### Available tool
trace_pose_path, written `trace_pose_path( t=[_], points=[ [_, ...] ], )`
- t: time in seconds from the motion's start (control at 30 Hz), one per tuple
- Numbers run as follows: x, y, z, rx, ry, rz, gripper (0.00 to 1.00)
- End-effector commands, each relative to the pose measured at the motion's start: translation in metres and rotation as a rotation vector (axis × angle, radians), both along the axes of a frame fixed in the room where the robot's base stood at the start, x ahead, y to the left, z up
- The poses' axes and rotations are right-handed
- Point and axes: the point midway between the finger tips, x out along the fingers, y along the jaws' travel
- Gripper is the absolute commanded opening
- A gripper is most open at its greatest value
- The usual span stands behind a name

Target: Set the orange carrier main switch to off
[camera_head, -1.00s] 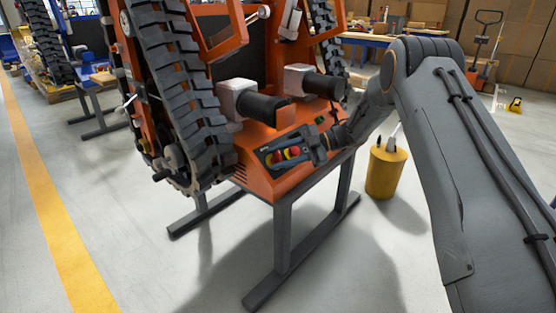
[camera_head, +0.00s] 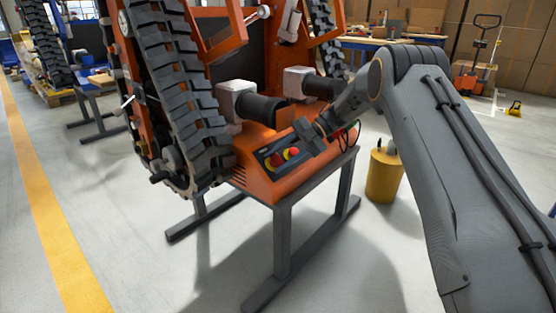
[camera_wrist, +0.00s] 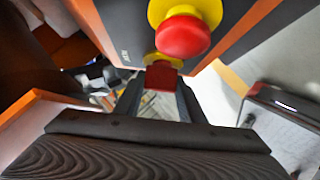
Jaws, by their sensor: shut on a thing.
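The orange carrier (camera_head: 262,186) rests on a grey stand, with a dark control panel on its sloping front. Two red-and-yellow controls show on the panel. In the wrist view, a round red button (camera_wrist: 183,36) on a yellow collar sits at the top. Below it, a red switch handle (camera_wrist: 161,76) on a yellow base is between the fingers of my gripper (camera_wrist: 162,92). My gripper (camera_head: 303,144) is shut on this handle and partly hides the panel in the head view. The handle's exact angle is hard to tell.
A black track (camera_head: 190,85) rises left of the panel. Dark cylinders (camera_head: 262,107) jut out above it. A yellow canister (camera_head: 386,176) stands on the floor to the right. The floor in front is clear beside a yellow line (camera_head: 50,215).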

Motion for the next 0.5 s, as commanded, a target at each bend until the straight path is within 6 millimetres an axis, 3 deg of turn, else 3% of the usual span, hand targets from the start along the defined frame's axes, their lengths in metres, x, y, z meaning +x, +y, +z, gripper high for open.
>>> trace_pose_path(
  t=[0.2, 0.23, 0.33, 0.5],
  points=[
    [0.0026, -0.0016, 0.0020, 0.000, -0.005, -0.006, 0.14],
    [0.0026, -0.0016, 0.0020, 0.000, -0.005, -0.006, 0.38],
    [0.0021, -0.0010, 0.0019, 0.000, -0.004, -0.005, 0.54],
    [0.0008, 0.0010, 0.0010, 0.000, -0.002, -0.001, 0.55]
  ],
)
